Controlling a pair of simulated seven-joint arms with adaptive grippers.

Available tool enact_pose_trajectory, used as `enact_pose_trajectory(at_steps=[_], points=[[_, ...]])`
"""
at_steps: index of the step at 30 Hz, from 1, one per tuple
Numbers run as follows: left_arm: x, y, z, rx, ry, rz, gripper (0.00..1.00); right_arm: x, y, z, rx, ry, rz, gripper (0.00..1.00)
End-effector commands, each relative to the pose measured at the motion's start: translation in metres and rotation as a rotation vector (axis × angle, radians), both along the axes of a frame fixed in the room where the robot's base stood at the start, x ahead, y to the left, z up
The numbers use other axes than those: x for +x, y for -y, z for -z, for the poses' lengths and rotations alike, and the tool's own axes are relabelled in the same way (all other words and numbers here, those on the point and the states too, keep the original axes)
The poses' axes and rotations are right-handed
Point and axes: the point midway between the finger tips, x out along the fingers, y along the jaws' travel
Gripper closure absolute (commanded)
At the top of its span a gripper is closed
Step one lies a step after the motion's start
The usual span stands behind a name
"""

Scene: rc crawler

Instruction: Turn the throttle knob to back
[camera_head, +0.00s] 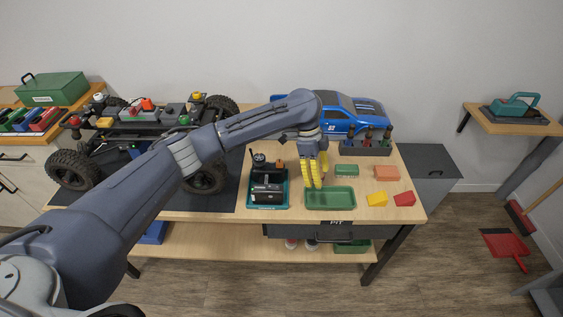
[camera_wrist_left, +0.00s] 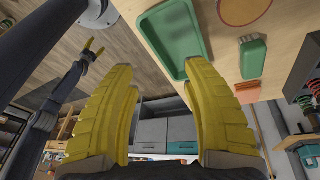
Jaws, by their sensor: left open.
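A black and teal controller (camera_head: 267,194) stands on the workbench, left of the green tray. A round black knob (camera_head: 259,158) shows at its upper left; its setting is too small to read. My left gripper (camera_head: 313,184), with yellow fingers, is just right of the controller and above the back of the tray. In the left wrist view its fingers (camera_wrist_left: 165,75) are wide apart with nothing between them. The controller is not recognisable in that view. My right gripper (camera_wrist_left: 95,47) shows small at the far left of the left wrist view; its opening is unclear.
The green tray (camera_head: 330,206) is beside the controller. The crawler chassis (camera_head: 130,127) is at left. A blue truck body (camera_head: 352,113) is behind my gripper.

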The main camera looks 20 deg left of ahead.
Motion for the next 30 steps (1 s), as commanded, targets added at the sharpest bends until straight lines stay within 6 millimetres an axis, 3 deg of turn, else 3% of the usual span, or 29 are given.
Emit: enact_pose_trajectory(at_steps=[1,6,9,15,22,30], points=[[0.014,-0.019,-0.018,0.035,0.041,0.054,0.51,0.001,0.000,0.000,0.000,0.001,0.000,0.36],[0.044,-0.074,-0.067,0.137,0.133,0.236,0.51,0.004,-0.001,0.000,0.002,0.005,0.001,0.36],[0.056,-0.100,-0.091,0.182,0.164,0.316,0.51,0.005,-0.002,0.000,0.002,0.006,0.001,0.36],[0.067,-0.130,-0.119,0.236,0.193,0.410,0.51,0.005,-0.005,0.000,0.005,0.006,0.002,0.36],[0.069,-0.137,-0.116,0.248,0.197,0.436,0.51,0.005,-0.006,0.000,0.006,0.005,0.002,0.36],[0.068,-0.136,-0.072,0.246,0.195,0.434,0.51,0.005,-0.005,0.000,0.005,0.006,0.001,0.36]])
